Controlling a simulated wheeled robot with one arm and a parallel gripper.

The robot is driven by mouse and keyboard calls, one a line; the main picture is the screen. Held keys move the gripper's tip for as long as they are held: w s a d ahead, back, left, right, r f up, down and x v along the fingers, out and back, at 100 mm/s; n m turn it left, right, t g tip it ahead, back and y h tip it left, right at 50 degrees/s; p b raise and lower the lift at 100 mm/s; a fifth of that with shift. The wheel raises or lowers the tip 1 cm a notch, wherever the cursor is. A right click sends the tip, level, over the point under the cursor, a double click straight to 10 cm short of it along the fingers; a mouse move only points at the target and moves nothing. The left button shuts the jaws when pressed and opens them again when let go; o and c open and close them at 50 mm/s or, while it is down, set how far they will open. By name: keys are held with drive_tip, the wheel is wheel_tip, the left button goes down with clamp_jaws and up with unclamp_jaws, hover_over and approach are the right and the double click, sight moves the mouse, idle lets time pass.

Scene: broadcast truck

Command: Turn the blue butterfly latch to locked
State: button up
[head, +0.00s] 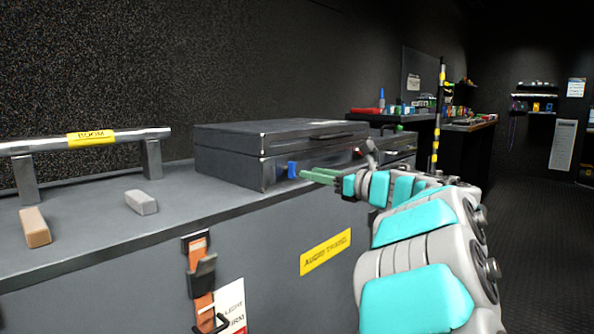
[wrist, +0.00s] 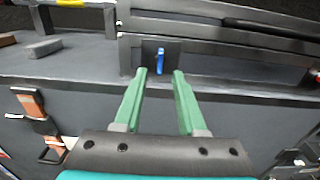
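The blue butterfly latch (head: 292,170) is a small upright tab on the front of a dark grey case (head: 235,166), near the case's left corner. In the wrist view the latch (wrist: 160,62) sits on a dark plate, standing about vertical. My gripper (head: 303,175) has green fingers that point at the latch from the right in the head view. In the wrist view my gripper (wrist: 160,72) is open, with one finger on each side of the latch's line. The fingertips appear just short of the latch, with nothing between them.
The case lies on a grey counter (head: 180,205). A rail with a yellow BOOM label (head: 91,138), a grey block (head: 141,202) and a tan block (head: 35,228) are to the left. An orange strap (head: 200,275) hangs on the counter's front.

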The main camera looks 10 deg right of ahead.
sight(295, 169)
drive_tip(key=x, duration=0.6)
drive_tip(key=shift+w+a, duration=0.1)
clamp_jaws()
idle(0.4)
